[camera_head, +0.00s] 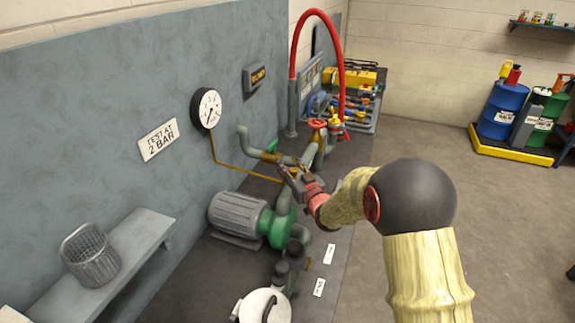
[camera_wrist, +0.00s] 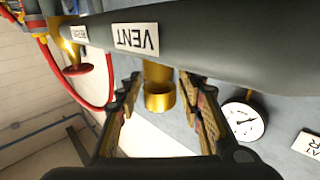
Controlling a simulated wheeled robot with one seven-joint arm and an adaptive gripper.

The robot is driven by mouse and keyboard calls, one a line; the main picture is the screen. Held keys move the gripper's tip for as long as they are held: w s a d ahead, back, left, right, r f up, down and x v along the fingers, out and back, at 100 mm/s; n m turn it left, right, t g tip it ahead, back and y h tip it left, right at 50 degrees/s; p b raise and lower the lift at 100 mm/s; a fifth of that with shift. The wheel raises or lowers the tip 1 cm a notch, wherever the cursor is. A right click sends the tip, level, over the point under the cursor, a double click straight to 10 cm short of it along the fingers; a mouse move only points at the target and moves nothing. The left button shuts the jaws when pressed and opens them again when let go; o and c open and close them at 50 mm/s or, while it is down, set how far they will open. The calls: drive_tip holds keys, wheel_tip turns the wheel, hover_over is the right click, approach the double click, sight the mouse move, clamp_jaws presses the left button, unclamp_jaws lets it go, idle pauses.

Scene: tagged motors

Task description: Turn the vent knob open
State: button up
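A white VENT label (camera_wrist: 136,38) sits on a dark grey pipe (camera_wrist: 215,38) in the wrist view, which looks turned over. A brass cylindrical fitting (camera_wrist: 158,92) sticks out from the pipe beside this label; it looks like the vent knob. My gripper (camera_wrist: 163,88) is open, with one finger on each side of the brass fitting and visible gaps, so it appears not to be touching it. In the head view my gripper (camera_head: 288,172) is at the pipework above the green pump, and hides the fitting there.
A red handwheel (camera_head: 317,124) on a brass valve stands just behind my gripper; it also shows in the wrist view (camera_wrist: 80,70). A pressure gauge (camera_head: 206,108) hangs on the wall. The green and grey pump (camera_head: 240,215) lies below.

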drive_tip(key=shift+w+a, duration=0.2)
drive_tip(key=shift+w, duration=0.25)
clamp_jaws()
idle(0.3)
